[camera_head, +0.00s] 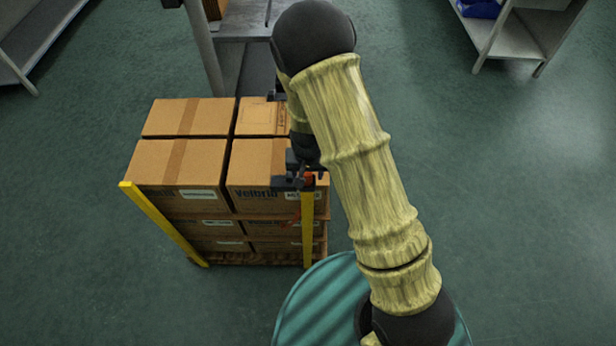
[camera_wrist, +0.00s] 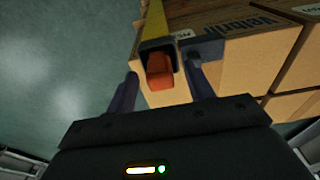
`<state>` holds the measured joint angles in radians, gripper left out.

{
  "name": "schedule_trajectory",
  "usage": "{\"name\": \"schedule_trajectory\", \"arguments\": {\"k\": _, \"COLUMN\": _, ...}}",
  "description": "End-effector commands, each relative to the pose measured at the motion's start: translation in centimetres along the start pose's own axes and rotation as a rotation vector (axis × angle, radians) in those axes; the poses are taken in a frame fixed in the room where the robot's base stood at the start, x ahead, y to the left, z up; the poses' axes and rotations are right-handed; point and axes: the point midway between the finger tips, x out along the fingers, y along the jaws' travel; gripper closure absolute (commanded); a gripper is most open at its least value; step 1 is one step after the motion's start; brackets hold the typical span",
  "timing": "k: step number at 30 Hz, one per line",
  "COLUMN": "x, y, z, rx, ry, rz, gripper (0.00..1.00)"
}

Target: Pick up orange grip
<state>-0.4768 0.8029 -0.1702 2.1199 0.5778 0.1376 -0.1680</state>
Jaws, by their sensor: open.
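The orange grip (camera_wrist: 160,72) sits at the end of a yellow post (camera_wrist: 153,22) in the wrist view, with a dark collar around its base. In the head view a small part of the orange grip (camera_head: 309,179) shows at the top of the right yellow post (camera_head: 307,225), partly covered by my gripper. My gripper (camera_wrist: 162,68) is open, with one dark finger on the left of the grip and one on the right. I see a gap between the grip and the left finger; whether the right finger touches it I cannot tell.
Stacked cardboard boxes (camera_head: 180,165) stand on a pallet right beside the yellow post. A second yellow post (camera_head: 160,222) stands at the left corner. A grey table (camera_head: 245,25) is behind the boxes. Green floor (camera_head: 500,180) is clear to the right.

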Motion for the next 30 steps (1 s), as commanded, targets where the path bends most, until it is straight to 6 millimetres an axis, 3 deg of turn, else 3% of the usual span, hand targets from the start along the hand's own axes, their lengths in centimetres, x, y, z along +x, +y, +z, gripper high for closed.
{"name": "schedule_trajectory", "arguments": {"k": 18, "x": 0.69, "y": -0.17, "z": 0.03, "rx": -0.003, "ry": 0.001, "rz": -0.001, "gripper": 0.47}}
{"name": "schedule_trajectory", "arguments": {"k": 19, "x": 0.69, "y": -0.17, "z": 0.03, "rx": -0.003, "ry": 0.001, "rz": -0.001, "gripper": 0.49}}
{"name": "schedule_trajectory", "arguments": {"k": 26, "x": 0.69, "y": -0.13, "z": 0.03, "rx": -0.002, "ry": 0.001, "rz": -0.001, "gripper": 0.94}}
{"name": "schedule_trajectory", "arguments": {"k": 30, "x": 0.67, "y": -0.25, "z": 0.06, "rx": -0.005, "ry": 0.001, "rz": -0.002, "gripper": 0.98}}
